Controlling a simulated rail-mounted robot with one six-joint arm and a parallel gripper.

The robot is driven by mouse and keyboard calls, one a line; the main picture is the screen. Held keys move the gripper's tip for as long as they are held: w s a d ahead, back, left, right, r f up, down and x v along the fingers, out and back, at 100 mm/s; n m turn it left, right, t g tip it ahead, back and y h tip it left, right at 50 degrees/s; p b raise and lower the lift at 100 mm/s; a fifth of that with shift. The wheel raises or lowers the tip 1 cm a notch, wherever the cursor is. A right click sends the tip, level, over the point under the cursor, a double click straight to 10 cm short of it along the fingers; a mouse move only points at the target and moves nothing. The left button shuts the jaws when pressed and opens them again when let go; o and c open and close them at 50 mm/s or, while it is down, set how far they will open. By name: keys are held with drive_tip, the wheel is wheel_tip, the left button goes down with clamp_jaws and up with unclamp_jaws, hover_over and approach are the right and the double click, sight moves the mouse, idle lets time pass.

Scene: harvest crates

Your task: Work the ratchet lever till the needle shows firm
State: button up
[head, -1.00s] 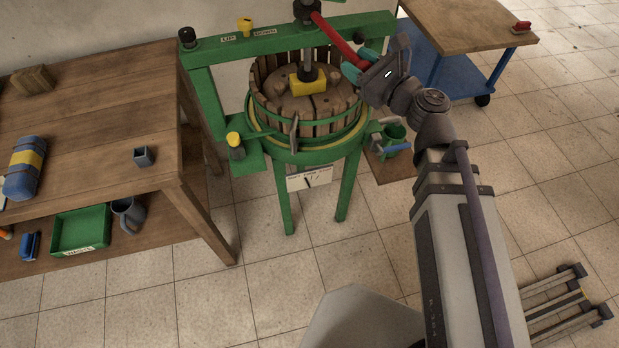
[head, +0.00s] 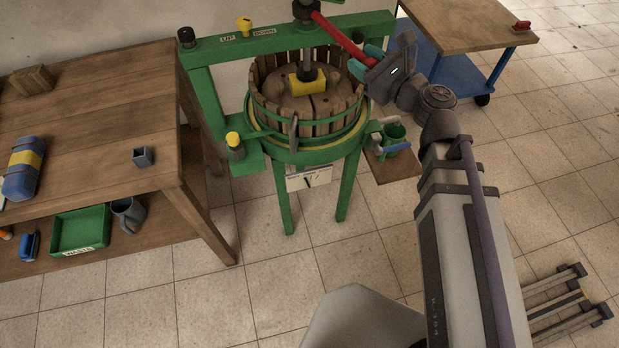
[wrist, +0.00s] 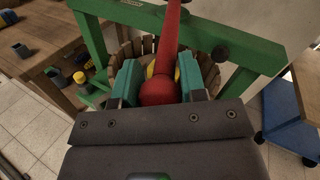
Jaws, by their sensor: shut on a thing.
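The red ratchet lever (head: 338,37) runs from the dark hub on top of the green press (head: 220,52) down to the right. My gripper (head: 374,57) is shut on the lever's outer end. In the wrist view, my teal fingers (wrist: 157,82) sit on both sides of the lever's red ball end (wrist: 158,92). A white card with a dark slanted mark (head: 309,176) hangs below the press basin; it may be the gauge, but its markings are too small to read. The slatted wooden basket (head: 330,126) stands under the screw, with a yellow block (head: 306,80) on its wooden lid.
A wooden bench (head: 95,130) stands at left, with a green tray (head: 80,230) and a grey mug (head: 128,213) on its lower shelf. A small green bucket (head: 395,137) is beside the press at right. A blue-framed cart (head: 460,25) stands behind right.

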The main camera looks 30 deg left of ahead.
drive_tip(key=shift+o, duration=0.5)
drive_tip(key=s+a, duration=0.1)
drive_tip(key=s, duration=0.1)
drive_tip(key=s+a, duration=0.1)
drive_tip(key=shift+s+a, duration=0.3)
drive_tip(key=shift+s, duration=0.05)
drive_tip(key=shift+o, duration=0.2)
drive_tip(key=shift+s+a, duration=0.15)
drive_tip(key=shift+s, duration=0.1)
drive_tip(key=shift+o, duration=0.2)
drive_tip(key=shift+s+a, duration=0.2)
drive_tip(key=shift+a, duration=0.1)
drive_tip(key=shift+o, duration=1.3)
drive_tip(key=s+a, duration=0.3)
drive_tip(key=a, duration=0.2)
drive_tip(key=shift+s, duration=0.4)
drive_tip(key=shift+a, duration=0.1)
